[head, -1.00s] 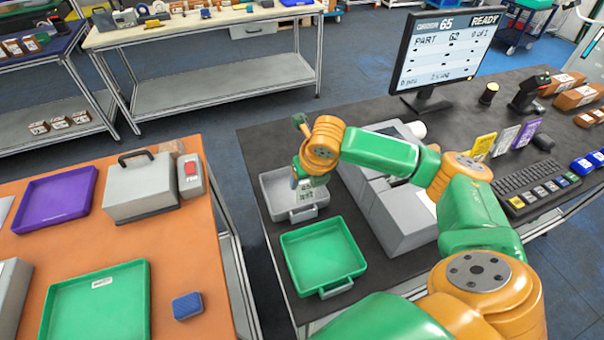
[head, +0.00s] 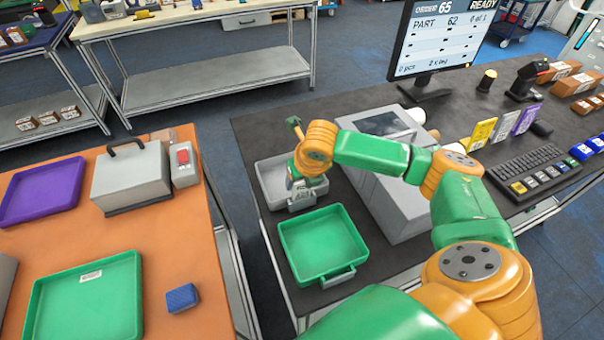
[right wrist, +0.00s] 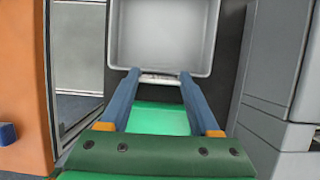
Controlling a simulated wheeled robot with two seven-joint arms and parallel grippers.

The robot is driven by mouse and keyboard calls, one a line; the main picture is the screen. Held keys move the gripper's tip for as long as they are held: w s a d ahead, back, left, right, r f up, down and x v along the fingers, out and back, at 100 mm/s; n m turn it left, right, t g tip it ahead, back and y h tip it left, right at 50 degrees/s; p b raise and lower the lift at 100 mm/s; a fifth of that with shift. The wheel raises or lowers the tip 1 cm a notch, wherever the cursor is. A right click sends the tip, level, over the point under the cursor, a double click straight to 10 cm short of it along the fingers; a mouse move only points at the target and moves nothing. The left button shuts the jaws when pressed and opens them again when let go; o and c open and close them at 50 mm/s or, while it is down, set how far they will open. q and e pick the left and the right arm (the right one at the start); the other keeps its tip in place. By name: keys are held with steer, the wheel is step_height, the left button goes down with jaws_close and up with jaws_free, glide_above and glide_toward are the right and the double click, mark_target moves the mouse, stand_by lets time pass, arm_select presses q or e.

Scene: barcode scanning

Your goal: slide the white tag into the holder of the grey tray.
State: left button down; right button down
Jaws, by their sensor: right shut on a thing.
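The grey tray (head: 268,182) lies on the dark table and also shows at the top of the right wrist view (right wrist: 165,40). My right gripper (head: 299,196) is at the tray's near side, by its front wall. In the right wrist view its two blue fingers (right wrist: 160,76) point at that wall, with a thin pale strip, seemingly the white tag (right wrist: 160,80), between the tips. The gripper is shut on it. The tag is too small to make out in the head view. The holder is hidden or cannot be told apart from the strip. My left gripper is out of view.
A green tray (head: 322,243) sits just in front of the grey one, below the gripper. A grey machine (head: 385,185) stands close on the right. An orange table (head: 190,235) with another green tray (head: 85,310) is on the left, across a gap.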

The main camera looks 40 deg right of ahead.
steer(key=shift+c, duration=0.2)
jaws_free()
steer(key=v, duration=0.7)
steer(key=shift+s, duration=0.1)
